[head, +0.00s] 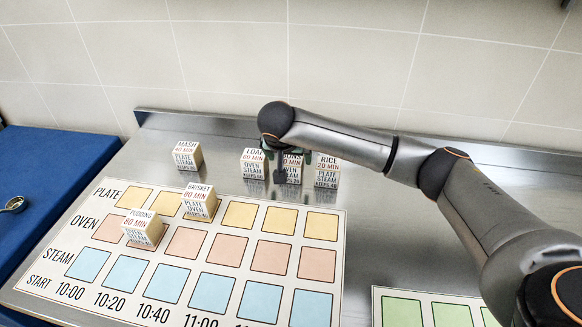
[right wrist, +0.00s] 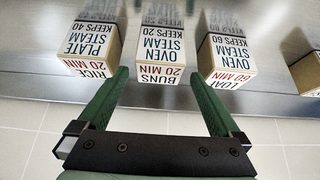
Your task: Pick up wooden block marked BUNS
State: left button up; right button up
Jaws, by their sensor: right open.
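The wooden block marked BUNS (head: 292,168) stands in the back row on the steel counter, between the LOAF block (head: 253,163) and the RICE block (head: 326,171). In the right wrist view the BUNS block (right wrist: 160,58) appears upside down between the green fingers of my right gripper (right wrist: 165,82). The fingers are open and lie on either side of it, with gaps; they are not shut on it. In the head view my right gripper (head: 281,160) partly covers the BUNS block. My left gripper is not in view.
The MASH block (head: 187,156) stands apart at the left. The BRISKET block (head: 200,203) and PUDDING block (head: 144,230) stand on the schedule board (head: 338,262). A tiled wall rises behind the counter. A blue surface (head: 50,170) with a spoon lies left.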

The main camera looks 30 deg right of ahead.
aim_at(291, 159)
jog(key=x, duration=0.6)
jog(key=shift+w+d+f, duration=0.15)
jog(key=shift+f, duration=0.05)
jog(key=c, duration=1.3)
jog(key=shift+c, duration=0.4)
jog(key=shift+r, duration=0.2)
